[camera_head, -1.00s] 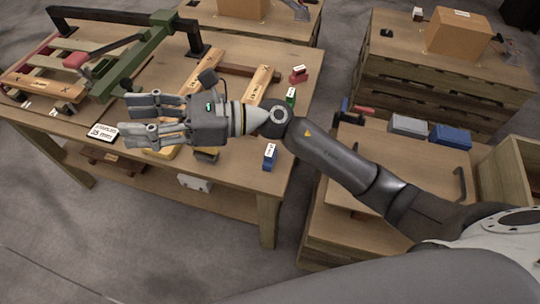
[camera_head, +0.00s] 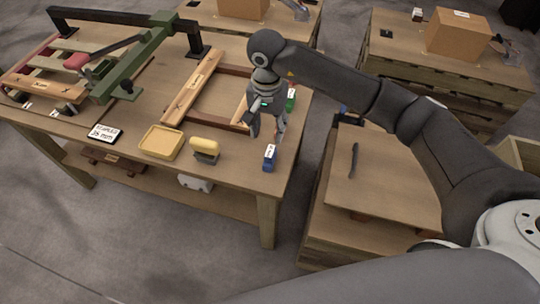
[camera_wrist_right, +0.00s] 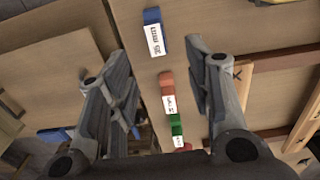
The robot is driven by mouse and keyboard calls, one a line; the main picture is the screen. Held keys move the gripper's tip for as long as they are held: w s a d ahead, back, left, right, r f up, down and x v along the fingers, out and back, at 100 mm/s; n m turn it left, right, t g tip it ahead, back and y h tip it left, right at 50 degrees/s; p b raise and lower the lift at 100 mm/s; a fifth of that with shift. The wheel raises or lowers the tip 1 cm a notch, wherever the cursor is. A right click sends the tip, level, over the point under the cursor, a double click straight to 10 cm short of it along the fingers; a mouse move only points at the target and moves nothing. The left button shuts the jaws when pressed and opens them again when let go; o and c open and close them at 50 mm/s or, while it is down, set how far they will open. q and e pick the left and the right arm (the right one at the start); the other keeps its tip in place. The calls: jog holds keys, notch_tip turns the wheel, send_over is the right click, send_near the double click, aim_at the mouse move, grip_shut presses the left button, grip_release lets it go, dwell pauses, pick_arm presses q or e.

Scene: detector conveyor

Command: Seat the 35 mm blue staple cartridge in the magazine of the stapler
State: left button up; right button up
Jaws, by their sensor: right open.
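The blue staple cartridge (camera_head: 269,158) with a white label stands near the right front edge of the bench. It also shows in the right wrist view (camera_wrist_right: 152,18), beyond my fingertips. My right gripper (camera_head: 266,137) points down just behind it, open and empty; in the wrist view its spread fingers (camera_wrist_right: 157,55) do not enclose the cartridge. The green stapler (camera_head: 130,75) stands at the left back of the bench; its magazine is hard to make out. A card (camera_head: 103,133) reading 35 mm lies on the front left. My left gripper is out of view.
Near my right gripper are a green cartridge (camera_wrist_right: 176,126) and a red cartridge (camera_wrist_right: 167,88). A yellow tray (camera_head: 160,142), a yellow-topped block (camera_head: 205,150) and a wooden frame (camera_head: 192,88) occupy the bench middle. A floor gap separates the bench from the cart (camera_head: 385,185).

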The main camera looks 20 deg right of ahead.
aim_at(270, 151)
notch_tip(270, 151, down, 3)
jog(key=shift+f+p, duration=0.15)
jog(key=shift+p, duration=0.15)
jog(key=shift+s+f+p, duration=0.15)
jog(key=shift+f+p, duration=0.25)
jog(key=shift+f, duration=0.1)
jog(key=f+p, duration=0.1)
jog(key=f, duration=0.3)
jog(key=shift+s+d+p, duration=0.15)
jog(key=shift+d+p, duration=0.05)
jog(key=shift+p, duration=0.2)
jog(key=shift+f, duration=0.25)
grip_shut()
